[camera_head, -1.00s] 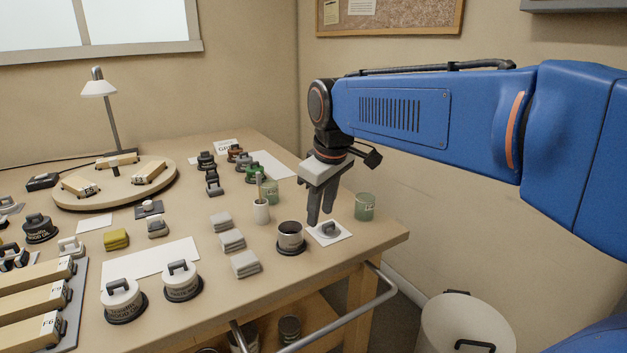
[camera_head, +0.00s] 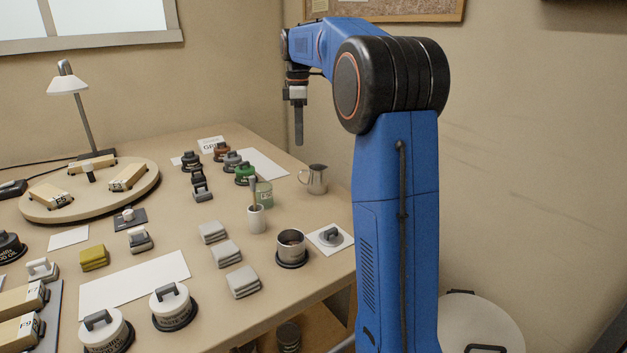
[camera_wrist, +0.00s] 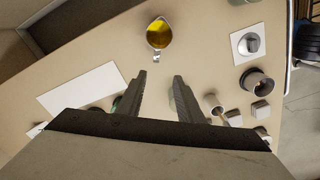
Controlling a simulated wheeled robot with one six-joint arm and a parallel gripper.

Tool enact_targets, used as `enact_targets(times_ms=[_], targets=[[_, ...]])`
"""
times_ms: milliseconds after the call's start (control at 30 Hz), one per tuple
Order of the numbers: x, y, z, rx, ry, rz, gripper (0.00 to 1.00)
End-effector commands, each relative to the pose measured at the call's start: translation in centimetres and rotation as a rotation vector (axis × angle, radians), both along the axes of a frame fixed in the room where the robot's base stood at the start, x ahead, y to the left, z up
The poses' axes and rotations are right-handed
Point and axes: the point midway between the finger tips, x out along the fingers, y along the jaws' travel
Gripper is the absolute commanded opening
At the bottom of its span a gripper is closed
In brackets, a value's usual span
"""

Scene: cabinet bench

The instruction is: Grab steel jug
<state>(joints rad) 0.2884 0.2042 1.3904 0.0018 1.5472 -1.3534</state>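The steel jug (camera_head: 315,179) stands upright on the bench near its far right edge, with its handle toward the left in the head view. In the wrist view the jug (camera_wrist: 159,33) is seen from above, holding a yellow liquid, with its handle pointing toward my gripper. My gripper (camera_head: 299,140) hangs downward above the bench, above and slightly left of the jug in the head view. In the wrist view my gripper (camera_wrist: 161,80) has its two fingers apart with nothing between them. The jug lies beyond the fingertips, apart from them.
A dark-based steel cup (camera_head: 291,246) and a white card with a grey-handled lid (camera_head: 330,238) stand in front of the jug. A green tin (camera_head: 263,193) and a white pot (camera_head: 256,218) stand to its left. A white sheet (camera_head: 263,164) lies behind. Bare bench surrounds the jug.

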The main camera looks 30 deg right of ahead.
Motion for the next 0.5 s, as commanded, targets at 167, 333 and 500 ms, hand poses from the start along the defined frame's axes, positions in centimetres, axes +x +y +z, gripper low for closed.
enact_targets(times_ms=[167, 333, 500], targets=[[1.0, -0.8, -0.6, 0.004, 0.011, 0.030, 0.34], [0.9, -0.8, -3.0, 0.004, 0.014, 0.032, 0.34], [0.8, -0.8, -6.0, 0.004, 0.014, 0.031, 0.34]])
